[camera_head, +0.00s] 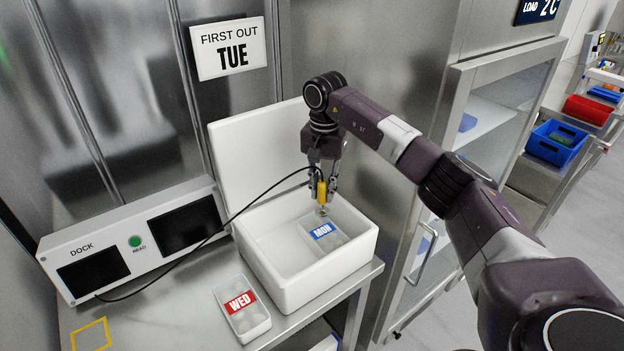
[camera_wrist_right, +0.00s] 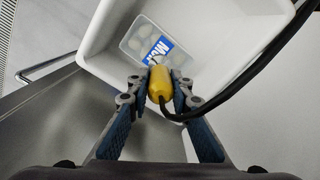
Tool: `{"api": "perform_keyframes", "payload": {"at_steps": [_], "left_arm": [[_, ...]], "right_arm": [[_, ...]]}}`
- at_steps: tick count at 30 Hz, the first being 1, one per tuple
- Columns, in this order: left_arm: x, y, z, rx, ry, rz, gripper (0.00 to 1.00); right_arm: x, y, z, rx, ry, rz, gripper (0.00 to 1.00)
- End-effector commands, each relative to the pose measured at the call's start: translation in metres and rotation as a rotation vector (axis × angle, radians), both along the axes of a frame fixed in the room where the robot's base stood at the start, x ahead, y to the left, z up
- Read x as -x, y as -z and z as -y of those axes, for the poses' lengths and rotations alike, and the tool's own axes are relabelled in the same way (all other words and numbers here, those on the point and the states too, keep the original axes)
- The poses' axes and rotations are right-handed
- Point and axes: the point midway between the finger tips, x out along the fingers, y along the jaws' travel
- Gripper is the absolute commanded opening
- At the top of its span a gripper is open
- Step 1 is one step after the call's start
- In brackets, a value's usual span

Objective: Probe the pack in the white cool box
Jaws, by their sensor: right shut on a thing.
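The white cool box (camera_head: 285,272) stands on the steel counter with its lid raised behind it. Inside, at the far right, lies a clear pack (camera_head: 341,239) with a blue MON label; it also shows in the wrist view (camera_wrist_right: 136,38). My right gripper (camera_head: 322,184) is above the box, pointing down, shut on a yellow probe (camera_wrist_right: 160,84) with a black cable. The probe's lower end (camera_head: 322,208) is right above the pack; I cannot tell whether it touches. My left gripper is out of view.
A WED pack (camera_head: 250,326) with a red label sits on the counter (camera_head: 170,318) in front of the box. A dock unit (camera_head: 135,262) with dark screens and a green READ button is at left; the cable runs to it. A sign (camera_head: 228,48) reads FIRST OUT TUE.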

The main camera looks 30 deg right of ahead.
Motion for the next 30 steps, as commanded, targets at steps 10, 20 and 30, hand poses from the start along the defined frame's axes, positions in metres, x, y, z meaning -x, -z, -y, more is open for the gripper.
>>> {"api": "perform_keyframes", "payload": {"at_steps": [10, 20, 30], "left_arm": [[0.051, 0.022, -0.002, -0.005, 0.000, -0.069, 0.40], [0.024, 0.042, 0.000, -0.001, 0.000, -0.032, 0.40], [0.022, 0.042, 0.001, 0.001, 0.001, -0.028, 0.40]], "right_arm": [[0.001, 0.026, -0.001, 0.000, -0.001, -0.001, 0.00], [0.001, 0.057, -0.001, -0.001, -0.001, -0.001, 0.00], [0.001, 0.059, -0.001, -0.001, -0.001, 0.001, 0.00]]}}
